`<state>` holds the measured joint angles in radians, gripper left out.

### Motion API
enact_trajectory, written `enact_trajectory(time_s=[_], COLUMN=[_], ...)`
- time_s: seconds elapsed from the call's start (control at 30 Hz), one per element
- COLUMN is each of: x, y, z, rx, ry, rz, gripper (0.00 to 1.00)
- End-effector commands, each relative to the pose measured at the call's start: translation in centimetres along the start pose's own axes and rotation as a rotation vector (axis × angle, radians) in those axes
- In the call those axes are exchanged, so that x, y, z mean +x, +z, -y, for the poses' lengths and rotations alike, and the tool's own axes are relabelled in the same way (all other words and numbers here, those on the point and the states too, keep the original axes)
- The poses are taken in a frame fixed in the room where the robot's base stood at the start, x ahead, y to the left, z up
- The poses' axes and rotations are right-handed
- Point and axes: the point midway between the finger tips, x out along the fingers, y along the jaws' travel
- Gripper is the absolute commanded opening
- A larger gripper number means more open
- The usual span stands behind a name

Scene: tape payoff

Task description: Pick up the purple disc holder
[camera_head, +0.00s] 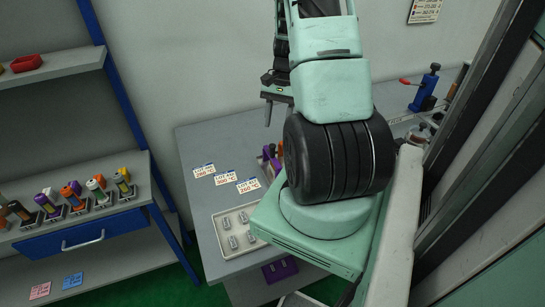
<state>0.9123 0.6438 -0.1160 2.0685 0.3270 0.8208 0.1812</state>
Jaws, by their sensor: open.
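My gripper (275,108) hangs above the back of the grey table, partly behind my own arm. Its jaws are open, with a thin finger pointing down and nothing seen between them. A purple piece (281,269) with dark marks shows low down, below the table's front edge; I cannot tell if it is the disc holder. Other purple and orange things (271,157) stand on the table, mostly hidden by my arm. My gripper is above and apart from them.
The grey table (200,145) holds several paper labels (226,179) and a pale tray (217,217) with small metal parts. A shelf unit (100,170) at left carries several coloured cylinders and a red bin (26,63). A blue clamp-like tool (425,88) stands at the back right.

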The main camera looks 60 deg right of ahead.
Motion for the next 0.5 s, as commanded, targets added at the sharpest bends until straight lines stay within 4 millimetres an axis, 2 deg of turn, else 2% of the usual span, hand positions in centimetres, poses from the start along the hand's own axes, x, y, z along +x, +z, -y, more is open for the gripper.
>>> enact_trajectory(time_s=[0.1, 0.2, 0.5], x=[2.1, 3.3, 5.4], y=[0.2, 0.1, 0.3], z=[-0.1, 0.0, 0.1], rx=[0.001, 0.000, -0.001], ry=[0.002, 0.001, 0.002], rz=[0.005, 0.002, 0.004], gripper=[0.43, 0.43, 0.43])
